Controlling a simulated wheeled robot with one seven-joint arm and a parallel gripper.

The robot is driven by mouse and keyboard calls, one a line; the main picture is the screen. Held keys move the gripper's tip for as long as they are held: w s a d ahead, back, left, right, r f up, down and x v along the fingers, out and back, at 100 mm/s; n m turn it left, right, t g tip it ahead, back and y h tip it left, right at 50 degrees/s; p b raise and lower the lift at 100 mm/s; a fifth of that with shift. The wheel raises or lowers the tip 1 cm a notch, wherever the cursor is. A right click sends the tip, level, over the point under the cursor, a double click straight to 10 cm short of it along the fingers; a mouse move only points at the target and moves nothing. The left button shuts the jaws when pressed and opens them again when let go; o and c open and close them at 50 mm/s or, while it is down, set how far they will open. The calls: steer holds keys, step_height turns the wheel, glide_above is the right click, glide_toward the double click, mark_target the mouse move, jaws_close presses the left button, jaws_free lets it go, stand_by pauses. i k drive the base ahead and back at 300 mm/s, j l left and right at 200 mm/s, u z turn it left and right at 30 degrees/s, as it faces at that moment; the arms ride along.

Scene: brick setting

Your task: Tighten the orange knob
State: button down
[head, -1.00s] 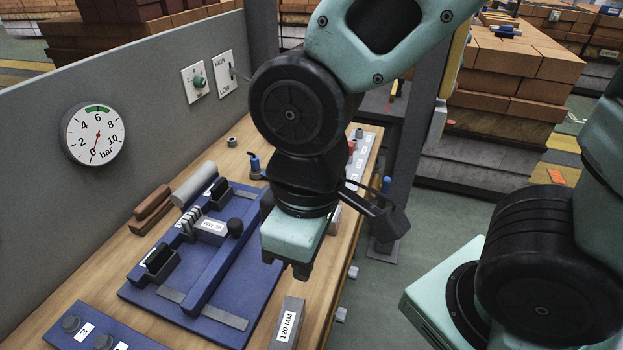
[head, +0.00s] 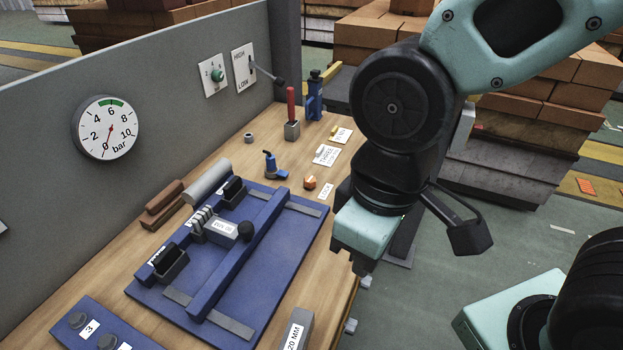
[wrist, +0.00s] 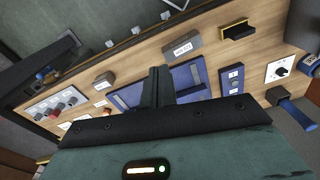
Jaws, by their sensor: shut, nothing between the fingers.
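The orange knob (head: 310,182) is a small faceted piece on the wooden bench (head: 232,148), right of the blue fixture board and beside a small white label. I cannot make it out surely in the wrist view. My gripper (head: 362,266) hangs past the bench's right edge, to the right of and nearer than the knob, clearly apart from it. Its fingers point down. In the wrist view my gripper (wrist: 160,86) has its fingers together with nothing between them.
The blue fixture board (head: 275,270) with a raised bar and black ball handle fills the bench middle. A small blue tool (head: 272,168), a red-handled lever (head: 291,112) and a blue post (head: 314,98) stand behind. A grey wall with a gauge (head: 105,128) bounds the left.

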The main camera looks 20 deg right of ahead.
mark_target(310, 182)
steer(key=i+l+u, duration=0.1)
steer(key=u, duration=0.6)
steer(key=i+l, duration=0.1)
steer(key=l, duration=0.15)
steer(key=i+z, duration=0.1)
steer(key=z, duration=0.45)
